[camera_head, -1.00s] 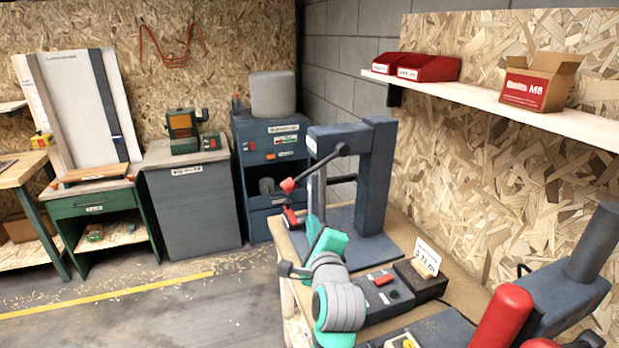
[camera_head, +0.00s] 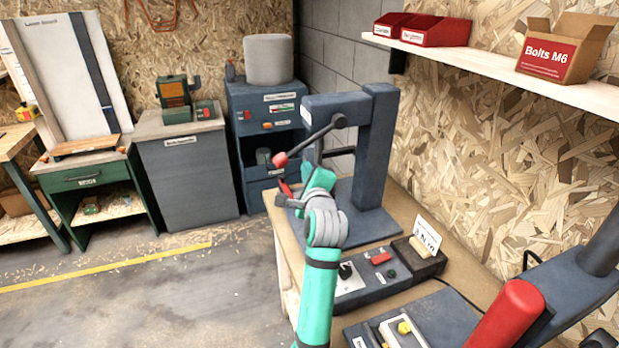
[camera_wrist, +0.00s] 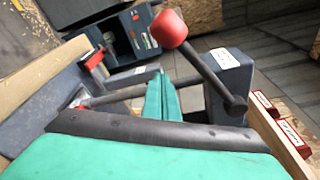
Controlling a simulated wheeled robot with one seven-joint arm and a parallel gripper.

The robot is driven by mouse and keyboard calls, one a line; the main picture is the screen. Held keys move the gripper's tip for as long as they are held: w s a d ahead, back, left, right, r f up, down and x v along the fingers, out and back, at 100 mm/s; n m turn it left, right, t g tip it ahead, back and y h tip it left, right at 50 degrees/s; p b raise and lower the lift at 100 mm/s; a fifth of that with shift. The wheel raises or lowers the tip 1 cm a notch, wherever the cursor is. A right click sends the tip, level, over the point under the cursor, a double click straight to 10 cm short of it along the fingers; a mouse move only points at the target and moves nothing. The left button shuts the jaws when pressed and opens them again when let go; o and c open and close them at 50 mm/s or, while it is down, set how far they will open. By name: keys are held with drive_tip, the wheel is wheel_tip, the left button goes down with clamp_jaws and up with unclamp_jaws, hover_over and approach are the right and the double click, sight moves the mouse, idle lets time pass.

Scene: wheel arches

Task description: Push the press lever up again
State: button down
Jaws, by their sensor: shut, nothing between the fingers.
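The press (camera_head: 372,150) is a dark blue frame on the bench. Its dark lever (camera_head: 312,140) slopes down to the left from the pivot and ends in a red knob (camera_head: 281,160). The lever also shows in the wrist view (camera_wrist: 205,70), with its red knob (camera_wrist: 168,28) at the top. My gripper (camera_head: 320,168) is just below the lever in the head view. In the wrist view its teal fingers (camera_wrist: 160,80) are together and empty, left of the lever rod and below the knob. I cannot tell whether they touch the lever.
A control box (camera_head: 365,278) with a red button and a dark box with a sign (camera_head: 420,262) lie on the bench in front of the press. A large red cylinder (camera_head: 510,325) is at the lower right. A shelf (camera_head: 480,68) runs along the right wall. Floor is free at left.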

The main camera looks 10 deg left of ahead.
drive_tip(key=shift+s+a+r, duration=0.45)
drive_tip(key=shift+s+a, duration=0.1)
drive_tip(key=shift+a, duration=0.2)
drive_tip(key=shift+s+a+r, duration=0.4)
drive_tip(key=shift+s+a, duration=0.15)
drive_tip(key=shift+a, duration=0.15)
